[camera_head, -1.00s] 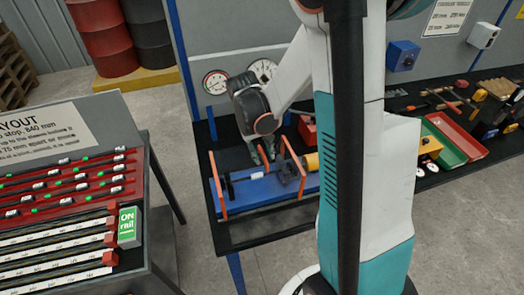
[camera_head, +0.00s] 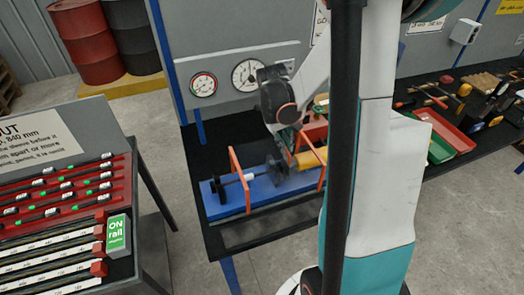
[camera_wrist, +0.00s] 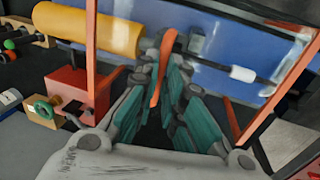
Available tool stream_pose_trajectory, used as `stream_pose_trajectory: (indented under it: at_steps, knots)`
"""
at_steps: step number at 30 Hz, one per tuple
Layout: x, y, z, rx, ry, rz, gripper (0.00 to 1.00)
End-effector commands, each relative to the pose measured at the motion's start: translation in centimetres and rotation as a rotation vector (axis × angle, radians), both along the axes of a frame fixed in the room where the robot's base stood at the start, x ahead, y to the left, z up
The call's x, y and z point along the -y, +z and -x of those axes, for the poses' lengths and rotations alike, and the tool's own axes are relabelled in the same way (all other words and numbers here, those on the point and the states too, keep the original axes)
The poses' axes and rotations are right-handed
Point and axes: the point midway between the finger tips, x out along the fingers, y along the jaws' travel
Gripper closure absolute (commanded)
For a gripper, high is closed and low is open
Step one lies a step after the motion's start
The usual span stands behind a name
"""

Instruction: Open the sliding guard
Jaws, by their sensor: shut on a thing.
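The sliding guard is an orange frame (camera_head: 239,178) with two tall bars, standing over a blue bed (camera_head: 262,193) on the dark bench. Its bars also show in the wrist view (camera_wrist: 90,55). My gripper (camera_head: 287,152) reaches down to the guard from behind. In the wrist view my gripper (camera_wrist: 163,75) has its teal-padded fingers closed around an orange strip (camera_wrist: 161,62), the guard's handle. A dark shaft with a white sleeve (camera_wrist: 243,74) and a yellow cylinder (camera_wrist: 100,30) lie beyond the fingers. My arm hides part of the guard's right side in the head view.
A red box (camera_wrist: 75,88) with a brass-and-green fitting stands left of my fingers in the wrist view. Gauges (camera_head: 203,85) hang on the back panel. Trays (camera_head: 455,140) and tools lie on the bench at right. A sloped rack (camera_head: 60,210) stands at left.

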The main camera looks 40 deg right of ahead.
Motion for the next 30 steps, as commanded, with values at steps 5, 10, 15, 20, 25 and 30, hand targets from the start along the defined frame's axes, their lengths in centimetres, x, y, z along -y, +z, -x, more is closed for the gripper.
stream_pose_trajectory:
  at_steps: [5,10,15,20,25,30]
  knots:
    - [6.1,-0.2,1.8,0.0,-0.009,0.001,1.0]
    - [10.9,-0.1,3.2,0.0,-0.007,0.001,1.0]
    - [14.4,-0.1,4.2,0.0,-0.005,0.0,1.0]
    - [16.4,-0.1,4.8,-0.001,-0.002,0.0,1.0]
    - [17.3,0.0,5.0,0.0,-0.001,0.0,1.0]
    - [17.4,0.0,5.0,0.0,0.0,0.0,1.0]
